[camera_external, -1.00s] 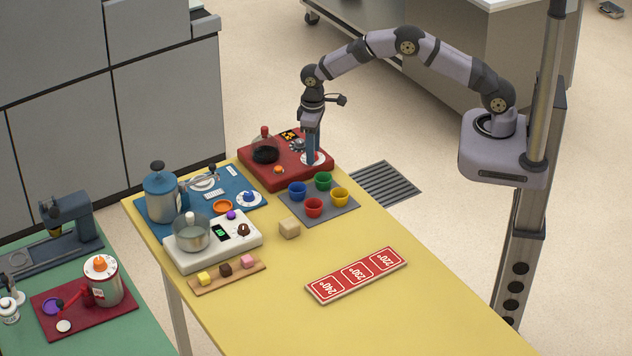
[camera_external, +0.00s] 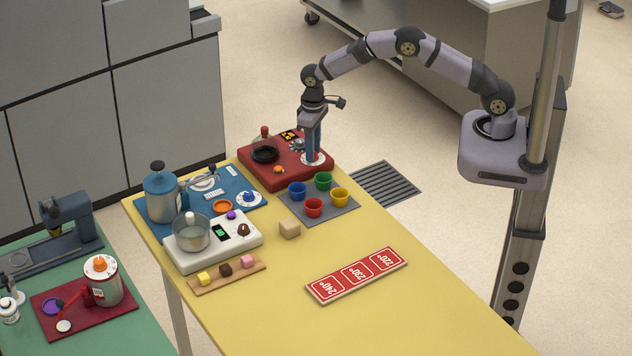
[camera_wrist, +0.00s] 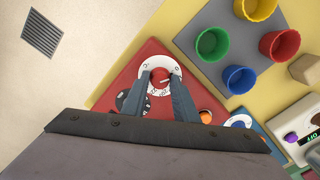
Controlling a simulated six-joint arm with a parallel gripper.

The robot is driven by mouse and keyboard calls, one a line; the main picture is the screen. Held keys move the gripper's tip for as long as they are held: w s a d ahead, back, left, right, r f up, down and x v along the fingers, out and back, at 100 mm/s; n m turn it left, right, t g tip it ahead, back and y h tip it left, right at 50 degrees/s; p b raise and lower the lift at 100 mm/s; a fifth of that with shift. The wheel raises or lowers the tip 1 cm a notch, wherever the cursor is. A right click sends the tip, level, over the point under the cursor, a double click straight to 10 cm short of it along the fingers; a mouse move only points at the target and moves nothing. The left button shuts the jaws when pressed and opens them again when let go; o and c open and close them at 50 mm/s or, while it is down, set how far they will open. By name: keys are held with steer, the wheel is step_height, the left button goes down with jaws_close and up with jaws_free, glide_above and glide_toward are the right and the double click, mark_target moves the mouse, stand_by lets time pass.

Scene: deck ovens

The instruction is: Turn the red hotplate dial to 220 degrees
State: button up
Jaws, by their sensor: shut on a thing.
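The red hotplate (camera_external: 290,174) stands at the far corner of the yellow table. Its red dial (camera_wrist: 160,76) sits on a white marked plate (camera_wrist: 176,69), with a pale pointer line on the dial; the markings are too small to read. My gripper (camera_wrist: 160,82) points down, with one finger on each side of the dial, shut on it. In the external view my gripper (camera_external: 312,156) hides the dial, and only part of the white plate shows around the fingertips. A red card strip (camera_external: 357,274) shows several temperatures, apparently 240, 230 and 220.
Several coloured cups (camera_external: 313,207) stand on a grey mat (camera_external: 335,217) near the hotplate. A blue station with a blue pot (camera_external: 162,197), a white scale (camera_external: 250,246) and a tan block (camera_external: 289,228) lie nearby.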

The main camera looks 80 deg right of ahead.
steer(key=m+b, duration=0.1)
steer(key=m, duration=1.2)
steer(key=shift+r+m+b, duration=0.1)
steer(key=shift+m+b, duration=0.2)
steer(key=shift+b, duration=0.05)
steer(key=m, duration=1.2)
steer(key=shift+m, duration=0.3)
steer(key=o, duration=1.1)
steer(key=shift+c, duration=0.2)
